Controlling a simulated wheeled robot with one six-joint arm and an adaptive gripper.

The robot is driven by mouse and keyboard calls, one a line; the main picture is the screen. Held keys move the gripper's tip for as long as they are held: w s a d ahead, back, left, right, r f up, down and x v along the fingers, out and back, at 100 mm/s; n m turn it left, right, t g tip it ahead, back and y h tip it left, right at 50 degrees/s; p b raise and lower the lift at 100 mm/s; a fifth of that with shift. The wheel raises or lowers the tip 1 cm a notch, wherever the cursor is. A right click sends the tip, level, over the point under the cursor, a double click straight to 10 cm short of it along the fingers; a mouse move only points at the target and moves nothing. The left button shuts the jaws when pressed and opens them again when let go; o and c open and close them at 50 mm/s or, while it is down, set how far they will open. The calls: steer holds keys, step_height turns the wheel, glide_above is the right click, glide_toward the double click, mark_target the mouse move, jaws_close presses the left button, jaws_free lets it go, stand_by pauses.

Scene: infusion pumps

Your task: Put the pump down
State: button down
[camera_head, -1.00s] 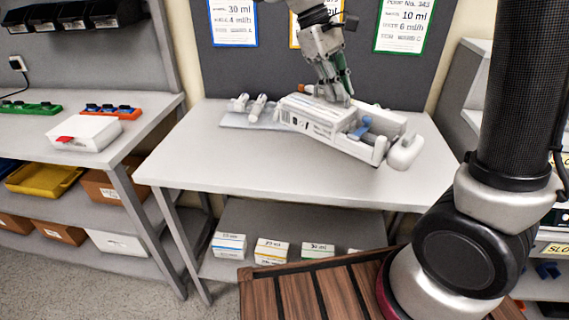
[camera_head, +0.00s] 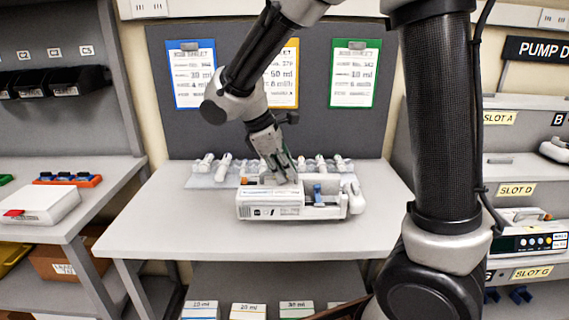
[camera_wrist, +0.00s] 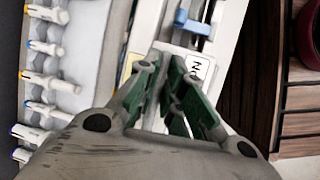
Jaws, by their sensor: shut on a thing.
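The white syringe pump (camera_head: 270,211) is on or just above the grey table (camera_head: 180,240), its long side facing me; I cannot tell whether its base touches. A blue clamp (camera_head: 317,193) shows on its right part. My gripper (camera_head: 285,177) comes down on the pump from behind and above, shut on its upper rear part. In the wrist view the green-padded fingers (camera_wrist: 178,95) are closed at the pump's white body (camera_wrist: 215,65), near a label and the blue clamp. The exact grip point is partly hidden by the fingers.
A pale tray (camera_head: 200,180) with several syringes lies behind the pump, close to it. Job sheets (camera_head: 355,75) hang on the back panel. The table's front and left are clear. A slotted shelf (camera_head: 515,165) stands at right, a side bench (camera_head: 100,185) at left.

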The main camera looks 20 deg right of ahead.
mark_target(286, 184)
step_height(286, 184, down, 4)
steer(key=shift+r, duration=0.25)
steer(key=c, duration=1.5)
jaws_free()
steer(key=v, duration=1.2)
steer(key=s+d+m+t+y, duration=0.1)
steer(key=s+d+m, duration=0.3)
steer(key=s+d, duration=0.2)
steer(key=s+d+r+m+t+y, duration=0.1)
steer(key=s+d+m+y, duration=0.1)
steer(key=s+d+m, duration=0.3)
steer(key=s+d+m+t+y, duration=0.1)
steer(key=s+d+m+t, duration=0.1)
steer(key=s+d+m, duration=0.2)
steer(key=shift+s+d+r+m+y, duration=0.2)
steer(key=shift+s+d, duration=0.7)
steer(key=shift+d, duration=0.3)
steer(key=shift+s+d+r+m+y, duration=0.1)
steer(key=shift+s+d+m+y, duration=0.1)
steer(key=shift+s+d, duration=0.9)
steer(key=shift+w+d, duration=0.1)
steer(key=shift+w, duration=0.05)
